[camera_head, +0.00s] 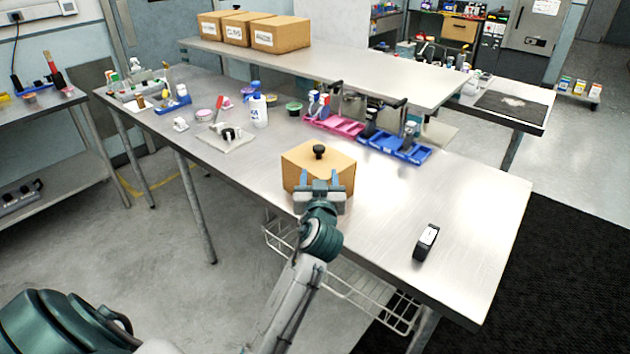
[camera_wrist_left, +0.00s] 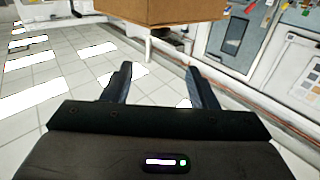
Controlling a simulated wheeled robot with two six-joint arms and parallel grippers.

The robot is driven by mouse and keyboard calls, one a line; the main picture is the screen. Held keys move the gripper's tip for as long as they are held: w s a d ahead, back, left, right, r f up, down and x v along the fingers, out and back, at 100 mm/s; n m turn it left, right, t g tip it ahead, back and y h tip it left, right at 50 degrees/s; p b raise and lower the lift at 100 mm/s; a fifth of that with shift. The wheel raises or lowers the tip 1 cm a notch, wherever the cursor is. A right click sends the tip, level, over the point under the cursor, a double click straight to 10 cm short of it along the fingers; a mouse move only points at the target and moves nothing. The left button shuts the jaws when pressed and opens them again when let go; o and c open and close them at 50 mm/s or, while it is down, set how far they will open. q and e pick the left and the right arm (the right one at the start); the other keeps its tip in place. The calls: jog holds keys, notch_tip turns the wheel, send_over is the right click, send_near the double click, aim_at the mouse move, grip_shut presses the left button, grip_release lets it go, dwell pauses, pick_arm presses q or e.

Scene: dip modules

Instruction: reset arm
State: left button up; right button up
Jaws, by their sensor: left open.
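My left gripper (camera_head: 320,182) is at the front of a cardboard box (camera_head: 308,160) on the metal workbench. Its two blue fingers are apart with nothing between them. In the left wrist view the open fingers (camera_wrist_left: 158,85) point toward the floor and a brown box (camera_wrist_left: 160,10) shows above them. Whether the fingers touch the box cannot be told. My right gripper does not show.
The workbench (camera_head: 470,200) holds a black device (camera_head: 426,241) at the right, a pink tray (camera_head: 333,124), a blue tray (camera_head: 395,147) and a white bottle (camera_head: 258,110). A black knob (camera_head: 319,151) shows on top of the box. The bench's right part is mostly clear.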

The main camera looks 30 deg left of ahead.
pick_arm(q)
jog(key=s+f+m+g+h, duration=0.25)
jog(key=s+f+g, duration=0.25)
jog(key=s+f, duration=0.85)
jog(key=s+d+f+m+g+h, duration=0.2)
jog(key=s+d+f, duration=0.1)
jog(key=s, duration=0.4)
jog(key=s+d+f+m+g+h, duration=0.1)
jog(key=s+d+f+g+h, duration=0.15)
jog(key=s, duration=0.45)
jog(key=s+d+f+m+g+h, duration=0.2)
jog(key=s+f, duration=0.1)
jog(key=s, duration=0.5)
jog(key=a+f+g, duration=0.2)
jog(key=a+f, duration=0.1)
jog(key=f, duration=2.7)
jog(key=s+a+f, duration=0.1)
jog(key=s+f, duration=1.6)
jog(key=f, duration=0.2)
jog(key=shift+s+f+n+g, duration=0.25)
jog(key=shift+s+n+g, duration=0.1)
jog(key=shift+s, duration=0.05)
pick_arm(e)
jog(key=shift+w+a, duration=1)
